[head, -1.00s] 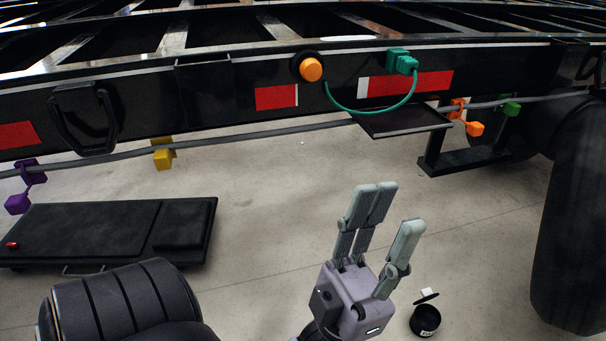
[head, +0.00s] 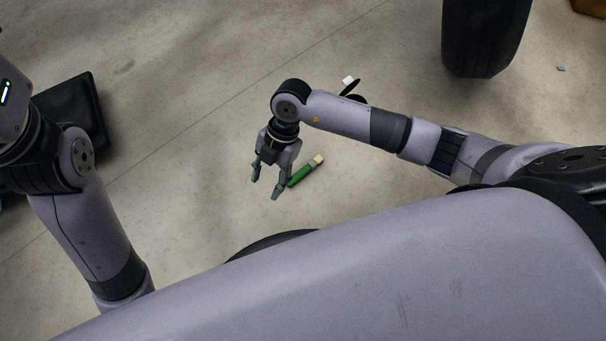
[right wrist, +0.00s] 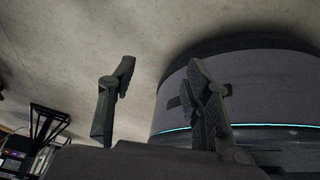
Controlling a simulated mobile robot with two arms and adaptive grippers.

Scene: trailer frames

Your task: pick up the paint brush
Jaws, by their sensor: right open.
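The paint brush (head: 305,171), with a green handle and a pale tip, lies on the concrete floor in the head view. My right gripper (head: 266,188) is just left of it, fingers spread and empty, pointing downward in the picture. The near finger looks close to the handle's lower end; I cannot tell whether they touch. In the right wrist view my right gripper (right wrist: 163,78) shows its fingers apart with nothing between them, and the brush is not visible there. My left arm shows at the left of the head view, but its fingers do not.
A dark can with a white-topped lid (head: 350,86) is partly hidden behind my right forearm. A black tire (head: 485,35) stands at the upper right, and a black creeper board (head: 75,110) lies at the left. The floor around the brush is bare.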

